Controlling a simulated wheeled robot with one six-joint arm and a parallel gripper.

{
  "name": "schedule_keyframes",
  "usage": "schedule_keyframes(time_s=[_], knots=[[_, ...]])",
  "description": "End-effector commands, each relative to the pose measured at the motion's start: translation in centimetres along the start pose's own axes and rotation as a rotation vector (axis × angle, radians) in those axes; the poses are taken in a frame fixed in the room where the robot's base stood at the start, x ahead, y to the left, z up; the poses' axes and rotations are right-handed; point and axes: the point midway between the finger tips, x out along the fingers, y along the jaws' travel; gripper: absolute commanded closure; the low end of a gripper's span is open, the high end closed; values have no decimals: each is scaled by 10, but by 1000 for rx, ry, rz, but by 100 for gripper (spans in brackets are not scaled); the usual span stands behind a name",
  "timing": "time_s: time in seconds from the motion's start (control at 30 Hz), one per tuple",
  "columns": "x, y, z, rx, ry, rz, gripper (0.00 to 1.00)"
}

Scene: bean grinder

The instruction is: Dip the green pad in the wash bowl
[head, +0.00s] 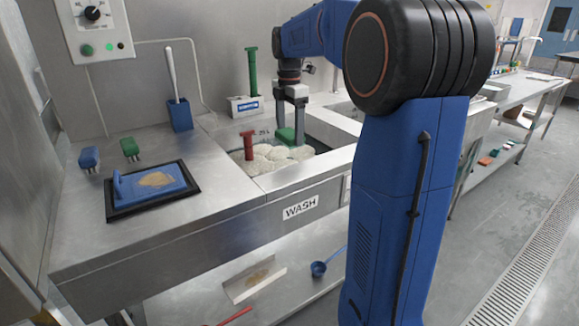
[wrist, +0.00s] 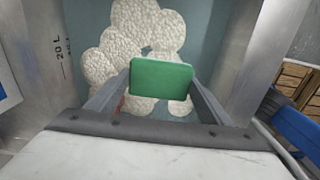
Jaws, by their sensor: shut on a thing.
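My gripper (head: 291,113) is shut on the green pad (wrist: 162,78), which sits between the two fingers. In the head view the green pad (head: 287,136) is low inside the wash bowl (head: 312,153), a sunken basin in the steel counter above the WASH label. White foam (head: 267,158) fills much of the basin around the pad. In the wrist view the foam (wrist: 143,35) and blue-grey water (wrist: 90,22) lie beyond the pad. I cannot tell whether the pad's underside touches the water or foam.
A red-handled tool (head: 249,144) stands in the foam left of my gripper. A green-handled tool (head: 252,72) stands in a white holder (head: 246,106) behind the basin. Bare counter (head: 215,185) lies between tray and basin.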

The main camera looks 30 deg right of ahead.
Motion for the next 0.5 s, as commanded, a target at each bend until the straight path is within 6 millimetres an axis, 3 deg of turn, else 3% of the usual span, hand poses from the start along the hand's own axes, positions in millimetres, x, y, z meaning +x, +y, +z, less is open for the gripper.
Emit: schedule_keyframes(time_s=[0.5], knots=[[-42,0,0,0,0,1,44]])
